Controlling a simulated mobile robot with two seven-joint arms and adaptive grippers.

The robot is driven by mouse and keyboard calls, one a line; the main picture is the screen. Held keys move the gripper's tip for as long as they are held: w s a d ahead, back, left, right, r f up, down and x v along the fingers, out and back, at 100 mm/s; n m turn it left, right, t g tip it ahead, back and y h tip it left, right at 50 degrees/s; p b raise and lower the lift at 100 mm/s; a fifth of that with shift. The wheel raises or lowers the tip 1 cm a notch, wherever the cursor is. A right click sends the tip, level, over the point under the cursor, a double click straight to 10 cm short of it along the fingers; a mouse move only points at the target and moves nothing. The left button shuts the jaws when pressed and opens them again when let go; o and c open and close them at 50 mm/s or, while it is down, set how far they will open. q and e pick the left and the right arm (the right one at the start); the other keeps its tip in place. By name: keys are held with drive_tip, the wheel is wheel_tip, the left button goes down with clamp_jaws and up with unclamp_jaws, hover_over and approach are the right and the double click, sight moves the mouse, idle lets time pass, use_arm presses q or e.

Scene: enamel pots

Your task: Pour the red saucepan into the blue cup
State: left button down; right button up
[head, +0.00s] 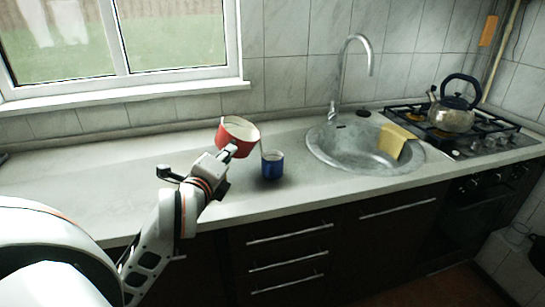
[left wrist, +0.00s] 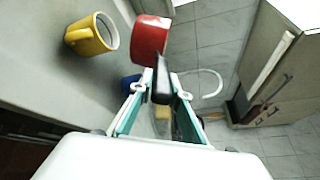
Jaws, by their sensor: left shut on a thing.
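The red saucepan (head: 238,137) is held above the counter, just left of and above the blue cup (head: 273,167), with its rim tilted toward the cup. A thin pale streak runs from its rim down to the cup; I cannot tell for sure whether it is liquid. My left gripper (head: 229,153) is shut on the saucepan's handle. In the left wrist view the black handle (left wrist: 162,82) lies between the fingers, with the red pan beyond. The blue cup stands upright on the counter; the left finger partly hides it in the left wrist view. My right gripper is not in view.
A yellow mug (left wrist: 92,35) shows in the left wrist view. A kettle (head: 451,117) stands on the hob. The counter at left is clear.

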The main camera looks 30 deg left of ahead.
use_arm(q)
drive_tip(key=shift+w+d+m+b, duration=0.3)
drive_tip(key=shift+d+m, duration=0.2)
drive_tip(key=shift+d, duration=0.1)
idle(0.9)
drive_tip(key=shift+w+d, duration=0.1)
idle(0.5)
drive_tip(key=shift+w+d+f+m+y+p, duration=0.15)
drive_tip(key=shift+d+m+y+p, duration=0.15)
drive_tip(key=shift+d+m+p, duration=0.15)
idle(1.0)
